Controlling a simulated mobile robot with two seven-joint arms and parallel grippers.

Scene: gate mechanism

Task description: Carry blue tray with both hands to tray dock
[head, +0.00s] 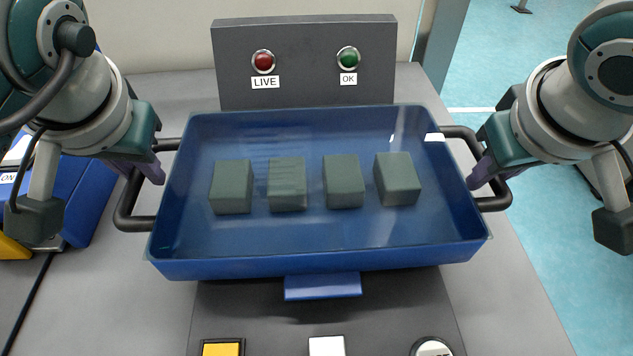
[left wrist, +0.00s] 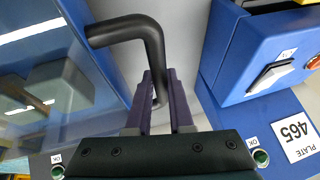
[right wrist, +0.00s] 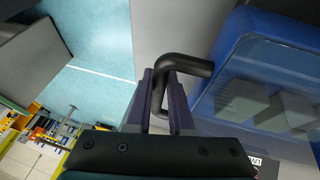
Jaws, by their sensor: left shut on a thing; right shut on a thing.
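The blue tray (head: 320,243) holds several dark grey-green blocks (head: 287,185) in a row. It has a black handle on each side. My left gripper (head: 152,172) is shut on the tray's left handle (head: 126,202); the left wrist view shows that handle (left wrist: 130,30) between the purple fingers (left wrist: 156,92). My right gripper (head: 483,174) is shut on the right handle (head: 493,203); it also shows in the right wrist view (right wrist: 188,65) between the fingers (right wrist: 160,95). The tray looks level, over a dark panel (head: 320,308). I cannot tell whether its underside touches anything. No dock is clearly identifiable.
Behind the tray stands a dark upright panel (head: 305,35) with a red LIVE lamp (head: 263,61) and a green OK lamp (head: 348,58). Yellow (head: 222,348) and white (head: 326,346) buttons sit in front. A blue box (head: 88,205) is at the left. Floor shows at the right.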

